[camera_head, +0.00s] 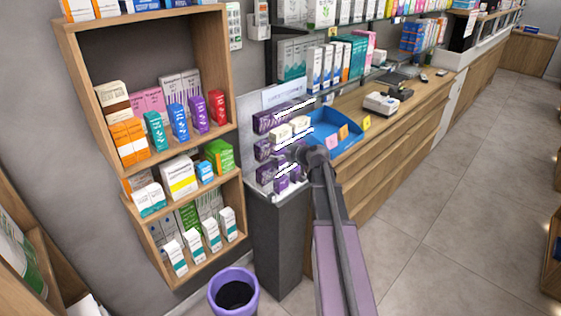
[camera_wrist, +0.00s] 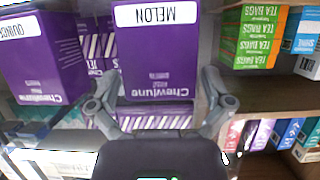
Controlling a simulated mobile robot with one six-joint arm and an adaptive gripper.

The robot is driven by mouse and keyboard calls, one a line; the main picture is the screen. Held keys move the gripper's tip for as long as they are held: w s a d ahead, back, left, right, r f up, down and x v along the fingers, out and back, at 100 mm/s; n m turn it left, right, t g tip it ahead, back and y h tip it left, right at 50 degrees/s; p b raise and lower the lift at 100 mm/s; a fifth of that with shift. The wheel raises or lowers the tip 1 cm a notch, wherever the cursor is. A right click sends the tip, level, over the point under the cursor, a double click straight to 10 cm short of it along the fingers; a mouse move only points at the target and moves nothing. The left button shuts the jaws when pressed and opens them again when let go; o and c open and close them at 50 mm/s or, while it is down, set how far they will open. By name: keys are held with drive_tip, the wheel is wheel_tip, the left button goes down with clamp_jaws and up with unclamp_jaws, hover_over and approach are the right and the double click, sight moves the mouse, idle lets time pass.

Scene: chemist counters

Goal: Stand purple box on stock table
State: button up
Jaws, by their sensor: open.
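A purple box (camera_wrist: 155,60) labelled "MELON" and "Chewlune" appears upside down in the wrist view, between the fingers of my open gripper (camera_wrist: 157,82). One finger is at each side of it; I cannot tell whether they touch it. A second purple box (camera_wrist: 40,62), its label partly cut off, is to the left. In the head view, several purple boxes (camera_head: 271,119) sit in a tiered display on the counter end, and my gripper (camera_head: 294,154) is in front of them. I cannot tell which surface is the stock table.
A blue tray (camera_head: 346,131) lies on the wooden counter beside the display, with a card terminal (camera_head: 381,103) further along. A wooden shelf unit (camera_head: 229,70) with medicine boxes is on the left wall. A purple bin (camera_head: 252,301) stands on the floor.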

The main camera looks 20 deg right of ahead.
idle(0.5)
drive_tip(key=c, duration=1)
drive_tip(key=shift+r, duration=0.2)
drive_tip(key=shift+r+p, duration=0.7)
drive_tip(key=shift+p, duration=0.25)
drive_tip(key=s+d, duration=0.2)
drive_tip(key=s, duration=0.3)
drive_tip(key=s+d, duration=0.2)
drive_tip(key=s, duration=0.4)
drive_tip(key=s+d, duration=0.2)
drive_tip(key=s, duration=0.4)
drive_tip(key=shift+f, duration=0.1)
